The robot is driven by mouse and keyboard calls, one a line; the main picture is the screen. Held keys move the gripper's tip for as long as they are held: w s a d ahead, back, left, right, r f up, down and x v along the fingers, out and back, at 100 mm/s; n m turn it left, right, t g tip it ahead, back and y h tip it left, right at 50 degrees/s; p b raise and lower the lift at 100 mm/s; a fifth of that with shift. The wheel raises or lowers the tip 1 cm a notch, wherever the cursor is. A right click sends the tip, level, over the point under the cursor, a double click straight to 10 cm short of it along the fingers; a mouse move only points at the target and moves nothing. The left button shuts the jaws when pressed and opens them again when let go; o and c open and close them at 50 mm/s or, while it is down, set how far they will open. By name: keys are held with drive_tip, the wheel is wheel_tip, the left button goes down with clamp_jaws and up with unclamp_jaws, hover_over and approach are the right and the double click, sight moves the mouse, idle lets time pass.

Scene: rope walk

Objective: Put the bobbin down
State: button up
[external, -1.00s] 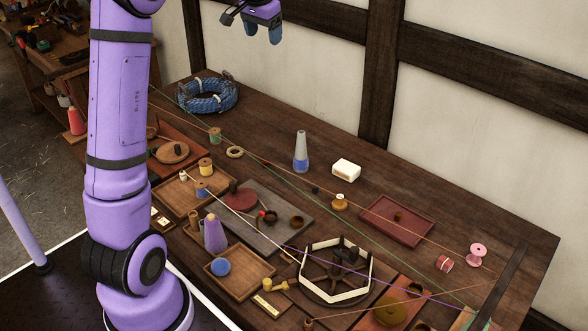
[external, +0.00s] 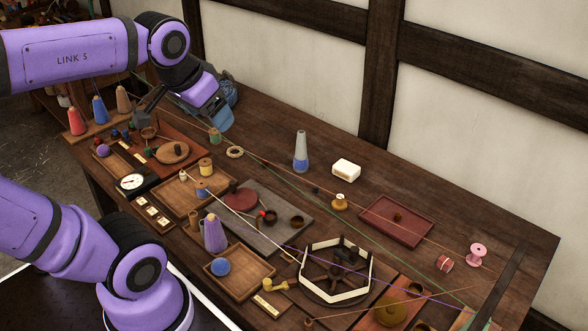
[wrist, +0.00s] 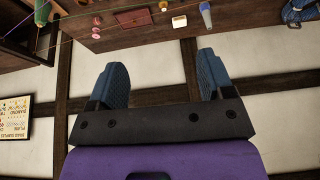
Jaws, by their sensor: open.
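My gripper (external: 214,112) is in the air over the far left part of the table, in front of the rope coil. In the wrist view its two blue fingers are apart with nothing between them (wrist: 161,76). Several bobbins stand or lie on the table, and I cannot tell which one the task means. A pink bobbin (external: 476,254) stands upright at the right end, and a red-and-white one (external: 444,264) lies near it. A yellow spool (external: 205,167) and a blue spool (external: 202,189) are in a wooden tray (external: 177,205). A green spool (external: 214,136) stands below my gripper in the picture.
A blue rope coil (external: 231,92) is partly hidden behind my gripper. Bare wood shows along the wall.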

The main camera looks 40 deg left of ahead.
drive_tip(key=s+f, duration=0.1)
drive_tip(key=s+d+f, duration=0.1)
drive_tip(key=s, duration=0.1)
drive_tip(key=shift+s+f, duration=0.2)
drive_tip(key=shift+s, duration=0.1)
